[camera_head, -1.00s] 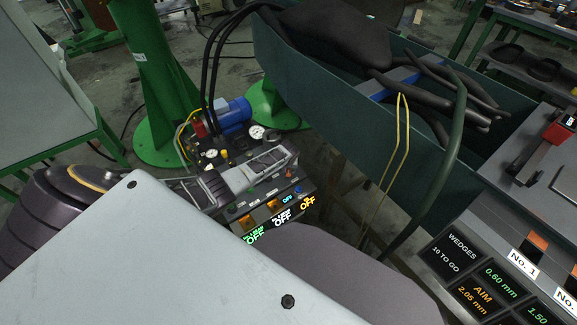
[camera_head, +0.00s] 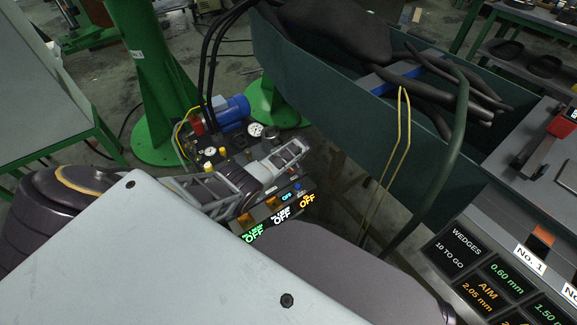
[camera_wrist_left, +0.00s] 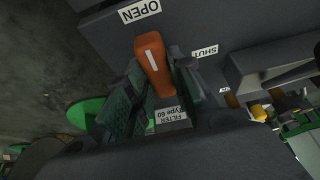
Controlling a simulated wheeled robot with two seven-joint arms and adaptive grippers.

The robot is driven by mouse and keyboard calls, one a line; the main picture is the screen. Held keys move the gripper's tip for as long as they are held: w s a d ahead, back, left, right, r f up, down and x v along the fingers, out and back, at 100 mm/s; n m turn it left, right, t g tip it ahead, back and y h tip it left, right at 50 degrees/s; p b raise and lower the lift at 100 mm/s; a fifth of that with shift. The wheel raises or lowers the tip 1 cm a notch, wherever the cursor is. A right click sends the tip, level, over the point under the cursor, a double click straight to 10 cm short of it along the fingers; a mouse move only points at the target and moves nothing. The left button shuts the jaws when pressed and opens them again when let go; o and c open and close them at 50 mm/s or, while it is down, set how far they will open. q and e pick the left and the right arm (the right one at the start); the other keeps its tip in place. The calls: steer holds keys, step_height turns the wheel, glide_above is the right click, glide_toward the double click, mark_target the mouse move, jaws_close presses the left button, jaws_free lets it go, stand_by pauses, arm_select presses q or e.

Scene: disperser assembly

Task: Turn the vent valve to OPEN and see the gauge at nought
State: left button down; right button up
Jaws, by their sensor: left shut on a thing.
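The vent valve's orange handle (camera_wrist_left: 152,60), with a white line along it, sits between the fingers of my left gripper (camera_wrist_left: 160,68) in the left wrist view. The gripper is shut on it. The handle's end points toward the space between the OPEN label (camera_wrist_left: 138,10) and the SHUT label (camera_wrist_left: 204,50), nearer OPEN. In the head view my left gripper (camera_head: 245,185) is over the pump unit's front panel and hides the valve. My right gripper is out of view.
The panel's lit displays (camera_head: 281,214) read OFF. A blue motor (camera_head: 231,112) and green columns (camera_head: 155,80) stand behind the unit. A dark green trough (camera_head: 330,95) with black hoses lies to the right. A filter label (camera_wrist_left: 168,115) is near the handle.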

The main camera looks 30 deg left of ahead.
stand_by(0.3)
arm_select(q)
steer(key=c, duration=1.2)
jaws_free()
steer(key=shift+c, duration=0.2)
steer(key=shift+r, duration=0.1)
steer(key=shift+d+r, duration=0.1)
steer(key=shift+r, duration=0.15)
steer(key=v, duration=1.1)
steer(key=shift+d+r, duration=0.1)
steer(key=shift+d, duration=0.05)
